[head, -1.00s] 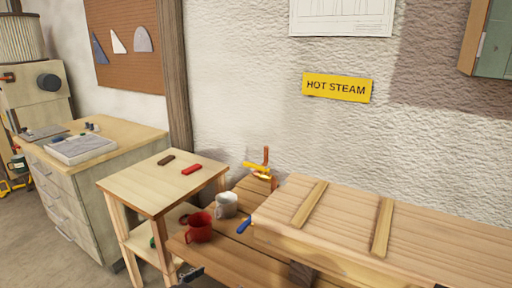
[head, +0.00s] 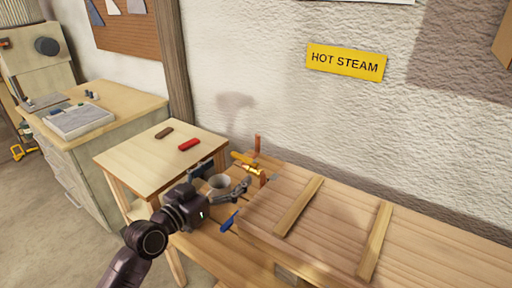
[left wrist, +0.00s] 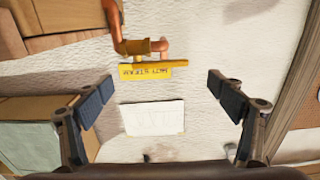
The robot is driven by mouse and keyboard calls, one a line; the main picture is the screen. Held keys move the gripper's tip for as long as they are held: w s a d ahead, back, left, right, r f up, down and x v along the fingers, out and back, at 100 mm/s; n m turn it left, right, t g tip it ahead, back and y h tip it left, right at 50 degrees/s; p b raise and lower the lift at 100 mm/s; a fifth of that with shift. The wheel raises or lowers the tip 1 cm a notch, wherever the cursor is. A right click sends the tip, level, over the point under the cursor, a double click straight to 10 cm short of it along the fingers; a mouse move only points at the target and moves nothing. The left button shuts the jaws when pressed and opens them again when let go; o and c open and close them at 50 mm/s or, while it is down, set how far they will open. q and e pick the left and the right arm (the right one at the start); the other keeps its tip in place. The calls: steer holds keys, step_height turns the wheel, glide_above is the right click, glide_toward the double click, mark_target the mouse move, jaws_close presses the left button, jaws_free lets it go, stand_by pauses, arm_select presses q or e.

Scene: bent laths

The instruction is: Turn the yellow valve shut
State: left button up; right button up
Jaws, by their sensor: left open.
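The yellow valve (head: 246,164) sits on a copper pipe (head: 257,143) by the wall, at the far left end of the plank box. In the left wrist view the valve (left wrist: 140,47) and orange-brown pipe (left wrist: 118,22) show at the top, beyond my fingertips. My left gripper (head: 226,178) is open with nothing held. In the left wrist view the open left gripper (left wrist: 160,84) has both fingers clear. My right gripper is not in view.
A blue handle (head: 229,221) juts beside the plank box (head: 345,220). A small table (head: 145,160) holds a red block (head: 189,144) and a brown one (head: 164,132). A HOT STEAM sign (head: 346,62) hangs above.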

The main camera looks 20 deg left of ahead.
mark_target(242, 159)
arm_select(q)
steer(key=p+x, duration=0.2)
steer(key=x, duration=0.5)
steer(key=shift+w+r, duration=0.1)
steer(key=shift+w, duration=0.05)
steer(key=shift+w+d, duration=0.2)
steer(key=shift+w, duration=0.15)
steer(key=shift+s, duration=0.1)
steer(key=shift+c, duration=0.4)
